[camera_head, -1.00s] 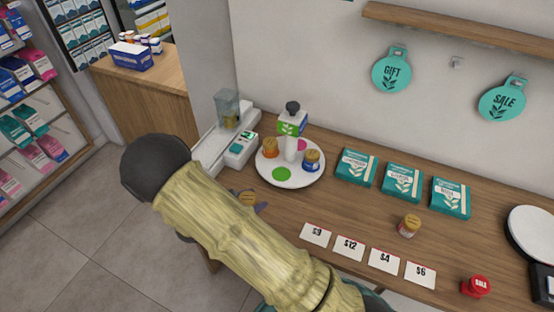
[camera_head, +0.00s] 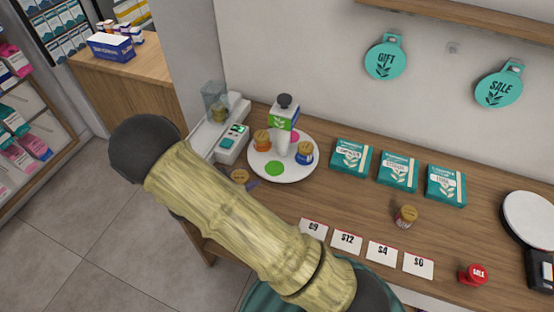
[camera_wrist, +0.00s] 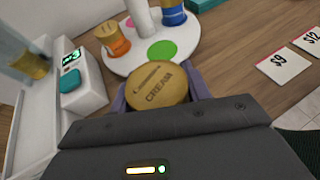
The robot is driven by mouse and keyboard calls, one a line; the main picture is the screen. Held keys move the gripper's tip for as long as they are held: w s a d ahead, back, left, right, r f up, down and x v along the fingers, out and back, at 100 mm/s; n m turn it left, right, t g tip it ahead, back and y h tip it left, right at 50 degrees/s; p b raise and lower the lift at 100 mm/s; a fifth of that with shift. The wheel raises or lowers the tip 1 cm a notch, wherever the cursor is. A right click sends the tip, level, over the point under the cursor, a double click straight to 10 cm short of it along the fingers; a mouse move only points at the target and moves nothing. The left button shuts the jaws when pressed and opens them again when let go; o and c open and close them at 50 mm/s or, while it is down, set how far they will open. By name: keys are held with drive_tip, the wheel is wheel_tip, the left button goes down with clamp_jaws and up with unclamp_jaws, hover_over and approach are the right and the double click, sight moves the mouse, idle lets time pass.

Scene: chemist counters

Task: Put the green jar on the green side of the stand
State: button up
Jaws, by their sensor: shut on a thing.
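The stand (camera_head: 297,172) is a round white disc with a centre post. It has a bare green spot (camera_head: 274,168) at its front and a pink spot at the back right. An orange jar (camera_head: 261,141) and a blue jar (camera_head: 304,153) stand on it.
A white device (camera_head: 232,143) with a green display stands left of the stand. Teal boxes (camera_head: 398,172) are to its right. Another gold-lidded jar (camera_head: 405,218), price cards (camera_head: 346,243) and a red SALE item (camera_head: 473,275) are on the counter.

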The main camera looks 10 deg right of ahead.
drive_tip(key=p, duration=0.3)
hover_over(278, 165)
drive_tip(key=a, duration=0.1)
drive_tip(key=shift+s+a, duration=0.15)
drive_tip(key=shift+s, duration=0.25)
drive_tip(key=shift+w+d, duration=0.1)
drive_tip(key=shift+d, duration=0.1)
drive_tip(key=shift+w+d+f+p, duration=0.15)
drive_tip(key=shift+d+f+p, duration=0.1)
drive_tip(key=shift+f+p, duration=0.35)
drive_tip(key=shift+w+d+f+p, duration=0.15)
drive_tip(key=shift+d+f+p, duration=0.15)
drive_tip(key=shift+f, duration=0.45)
drive_tip(key=shift+a+f, duration=0.1)
drive_tip(key=shift+f, duration=0.3)
drive_tip(key=shift+f, duration=0.2)
drive_tip(key=o, duration=1)
drive_tip(key=shift+r, duration=0.1)
